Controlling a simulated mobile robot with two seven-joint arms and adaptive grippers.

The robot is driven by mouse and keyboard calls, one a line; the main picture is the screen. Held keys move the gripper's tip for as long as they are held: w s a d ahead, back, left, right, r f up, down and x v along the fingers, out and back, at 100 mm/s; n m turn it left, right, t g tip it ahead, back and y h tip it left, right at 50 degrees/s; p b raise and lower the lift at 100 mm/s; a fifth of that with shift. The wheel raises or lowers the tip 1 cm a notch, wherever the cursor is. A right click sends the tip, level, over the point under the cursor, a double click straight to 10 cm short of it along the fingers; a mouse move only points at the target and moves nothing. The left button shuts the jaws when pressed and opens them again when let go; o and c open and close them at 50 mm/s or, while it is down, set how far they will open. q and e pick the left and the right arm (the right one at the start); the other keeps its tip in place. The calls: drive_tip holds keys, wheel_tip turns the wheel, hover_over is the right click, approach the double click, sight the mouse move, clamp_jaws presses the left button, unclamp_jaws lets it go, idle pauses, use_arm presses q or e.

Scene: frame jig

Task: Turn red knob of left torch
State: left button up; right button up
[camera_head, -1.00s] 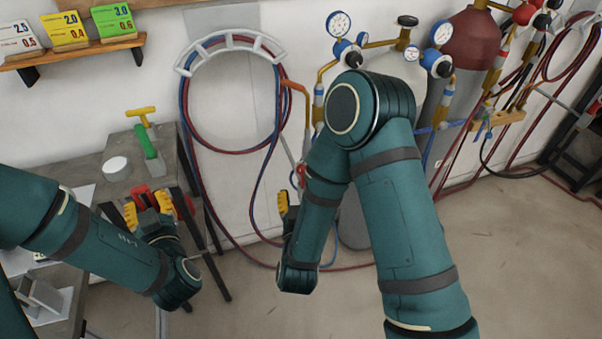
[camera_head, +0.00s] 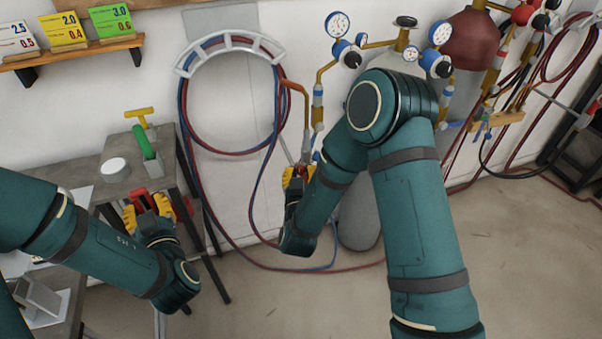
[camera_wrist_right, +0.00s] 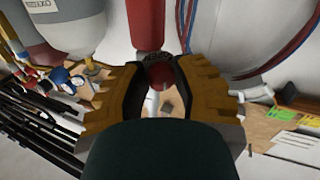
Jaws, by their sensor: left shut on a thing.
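The left torch (camera_head: 306,148) hangs upright beside the hose rack, its lower end partly hidden by my right gripper. My right gripper (camera_head: 297,175) has its yellow fingers up at this lower end. In the right wrist view, a round red knob (camera_wrist_right: 160,75) sits between the black pads of my right gripper (camera_wrist_right: 160,82), below a red block-like part (camera_wrist_right: 146,25). The fingers look apart, with a narrow gap at the knob; contact is not clear.
Blue and red hoses (camera_head: 184,120) hang in loops from the wall rack (camera_head: 228,42). Gauges (camera_head: 338,25) and gas cylinders (camera_head: 470,50) stand behind my right arm. A grey table (camera_head: 85,177) with a green-and-yellow tool (camera_head: 147,145) is at the left.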

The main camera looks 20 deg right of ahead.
sight(137, 190)
clamp_jaws()
use_arm(q)
drive_tip(key=shift+r, duration=0.25)
use_arm(e)
drive_tip(key=shift+n, duration=0.3)
drive_tip(key=shift+s+a+r+n+g+p, duration=0.1)
drive_tip(key=shift+r+n+g+p, duration=0.15)
drive_tip(key=shift+n+g+p, duration=0.8)
use_arm(q)
wheel_tip(137, 190, up, 6)
drive_tip(key=p, duration=0.4)
drive_tip(key=shift+f, duration=0.15)
use_arm(e)
drive_tip(key=n+g, duration=0.1)
drive_tip(key=n, duration=0.2)
drive_tip(key=shift+r, duration=0.1)
use_arm(q)
drive_tip(key=shift+r+p, duration=1.1)
use_arm(e)
drive_tip(key=shift+n+g+h, duration=0.4)
drive_tip(key=shift+n+g, duration=0.15)
drive_tip(key=shift+n, duration=0.4)
drive_tip(key=shift+f, duration=0.2)
drive_tip(key=o, duration=0.7)
unclamp_jaws()
